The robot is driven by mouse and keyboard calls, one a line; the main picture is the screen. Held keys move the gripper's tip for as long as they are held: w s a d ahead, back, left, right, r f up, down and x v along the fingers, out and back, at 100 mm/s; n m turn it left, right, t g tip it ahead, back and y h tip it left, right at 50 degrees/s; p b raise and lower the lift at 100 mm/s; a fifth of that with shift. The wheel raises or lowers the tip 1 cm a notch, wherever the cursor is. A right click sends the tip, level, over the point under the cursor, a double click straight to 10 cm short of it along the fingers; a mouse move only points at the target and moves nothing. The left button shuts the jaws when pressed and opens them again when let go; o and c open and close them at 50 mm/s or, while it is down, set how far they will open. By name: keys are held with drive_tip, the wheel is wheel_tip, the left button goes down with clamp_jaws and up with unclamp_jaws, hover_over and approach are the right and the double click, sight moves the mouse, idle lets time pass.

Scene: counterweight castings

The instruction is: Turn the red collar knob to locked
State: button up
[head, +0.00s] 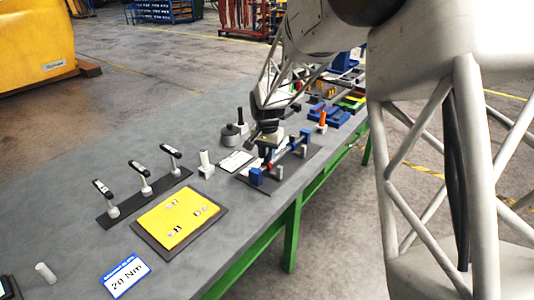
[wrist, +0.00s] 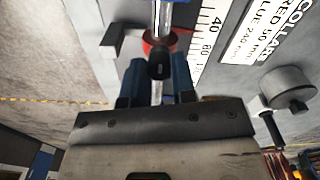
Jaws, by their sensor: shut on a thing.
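The red collar (wrist: 150,46) sits around a shiny rod (wrist: 162,14) in the wrist view. Its black knob (wrist: 159,66) faces my camera, between the two blue fingers of my gripper (wrist: 158,72). The gripper is shut on the knob. In the head view my gripper (head: 267,150) reaches down over the rod fixture, whose blue end blocks (head: 256,177) show on both sides; the collar is mostly hidden there. I cannot read any locked mark on the knob.
A scale (wrist: 207,35) and a white collar sign (wrist: 262,32) lie beside the rod. A grey round weight (wrist: 288,86) stands close on the right in the wrist view. In the head view, a yellow plate (head: 176,220) and several black-handled levers lie left of the fixture.

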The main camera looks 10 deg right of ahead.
sight(267, 155)
idle(0.3)
drive_tip(key=o, duration=0.9)
drive_tip(key=shift+r, duration=0.15)
drive_tip(key=shift+r, duration=3.8)
drive_tip(key=shift+s, duration=0.1)
